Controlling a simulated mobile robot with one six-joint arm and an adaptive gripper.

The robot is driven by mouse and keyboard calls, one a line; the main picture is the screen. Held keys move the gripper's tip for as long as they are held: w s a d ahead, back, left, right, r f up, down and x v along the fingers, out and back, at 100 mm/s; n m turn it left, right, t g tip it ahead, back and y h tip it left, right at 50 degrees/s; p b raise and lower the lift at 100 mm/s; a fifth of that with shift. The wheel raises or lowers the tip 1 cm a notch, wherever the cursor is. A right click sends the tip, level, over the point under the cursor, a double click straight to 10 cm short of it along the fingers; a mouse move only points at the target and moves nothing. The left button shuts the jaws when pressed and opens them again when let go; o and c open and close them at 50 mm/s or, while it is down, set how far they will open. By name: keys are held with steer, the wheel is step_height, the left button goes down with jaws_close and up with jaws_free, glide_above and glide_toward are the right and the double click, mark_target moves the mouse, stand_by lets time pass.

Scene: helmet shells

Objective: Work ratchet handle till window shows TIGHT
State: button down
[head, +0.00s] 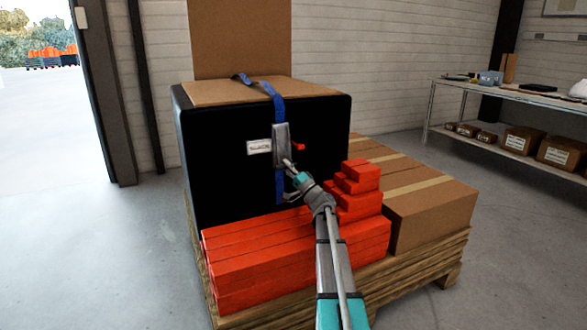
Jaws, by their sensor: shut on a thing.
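A blue strap (278,97) runs over the cardboard on top of a large black case (218,170) and down its front. A grey ratchet handle (281,140) stands about upright on the strap. My gripper (288,163) is shut on the lower part of this handle, and its fingertips are small and partly unclear here. A pale plate (259,147), which may be the window, sits just left of the ratchet; its marking is too small to read. A small red part (298,146) sticks out to the right of the ratchet.
Orange-red blocks (270,250) are stacked in front of the case, with a stepped pile (358,190) right of my arm. Cardboard boxes (425,205) share the wooden pallet (425,275). A shelf bench (500,95) stands at the right. The floor at left is clear.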

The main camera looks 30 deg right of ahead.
steer(key=shift+w+f, duration=0.15)
steer(key=shift+w, duration=0.15)
steer(key=c, duration=0.5)
jaws_free()
steer(key=shift+c, duration=0.2)
steer(key=shift+c, duration=0.2)
steer(key=c, duration=0.4)
steer(key=shift+s+a+r+g+p, duration=0.15)
steer(key=shift+a+r+g+p, duration=0.15)
steer(key=shift+p, duration=0.3)
jaws_close()
steer(key=s+a+r+m+g+h+p, duration=0.1)
steer(key=s+m+g+h+p, duration=0.3)
steer(key=s+p, duration=0.4)
steer(key=s+a+r+m+g+h+p, duration=0.1)
steer(key=s+r+m+g+h+p, duration=0.3)
steer(key=s+p, duration=0.3)
steer(key=h+p, duration=0.1)
steer(key=p, duration=0.4)
steer(key=shift+s+g+h, duration=0.3)
steer(key=shift+s+h, duration=0.05)
steer(key=shift+h, duration=0.05)
